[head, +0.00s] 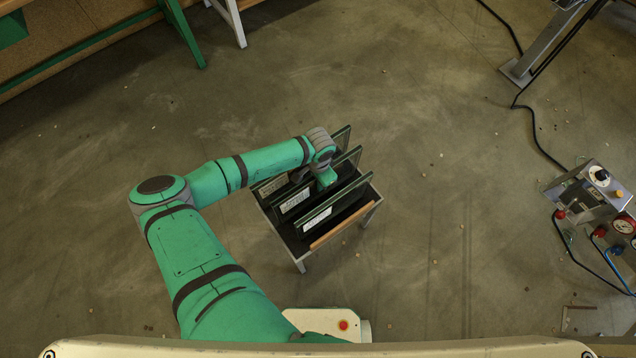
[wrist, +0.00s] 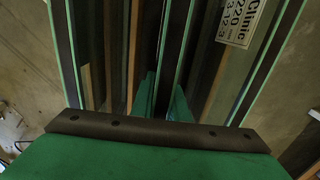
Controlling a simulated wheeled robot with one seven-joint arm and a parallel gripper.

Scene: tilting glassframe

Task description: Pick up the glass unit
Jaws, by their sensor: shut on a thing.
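Several dark glass units with pale green edges stand side by side on a small stand (head: 345,217). The middle glass unit (head: 351,159) has a white label near its left end. My gripper (head: 325,180) reaches down over it; the head view hides the fingertips. In the wrist view, my gripper (wrist: 160,104) has its two green fingers on either side of the upright middle unit (wrist: 167,55) and is shut on it. A front unit (head: 352,192) and a back unit (head: 342,137) stand close on both sides. A labelled neighbour (wrist: 222,60) shows at right in the wrist view.
A control box (head: 590,190) with knobs and cables stands at the far right. A black cable (head: 535,130) lies on the floor near a metal post foot (head: 520,72). A green-legged bench (head: 185,35) is at the upper left. The floor around the stand is mostly clear.

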